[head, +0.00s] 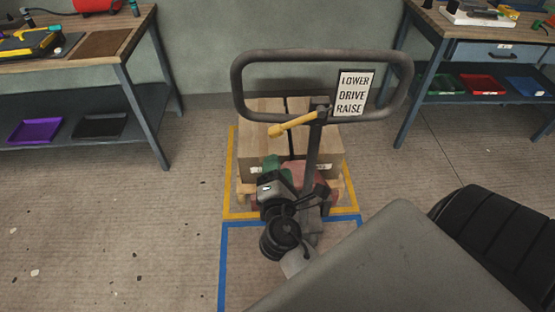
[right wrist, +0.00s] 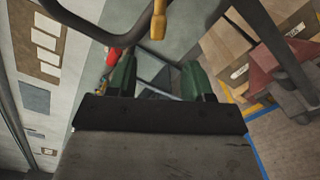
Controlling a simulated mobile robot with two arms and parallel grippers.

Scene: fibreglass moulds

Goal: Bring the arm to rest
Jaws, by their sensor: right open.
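My right gripper (head: 273,165) is in front of the pallet truck's mast, below its handle. In the right wrist view its two green fingers (right wrist: 158,75) are apart, with nothing between them. My right arm (head: 400,255) comes in from the lower right. The pallet truck has a dark loop handle (head: 240,88) and a yellow lever (head: 293,125), tilted down to the left. The lever also shows in the right wrist view (right wrist: 158,22), beyond the fingers. I cannot tell the exact gap, but the gripper does not hold it. My left gripper is out of view.
A sign (head: 353,92) on the handle reads LOWER, DRIVE, RAISE. Cartons (head: 262,140) sit on a pallet behind the mast, inside yellow floor tape (head: 230,180). Workbenches stand at left (head: 122,70) and right (head: 420,75). The floor at left is clear.

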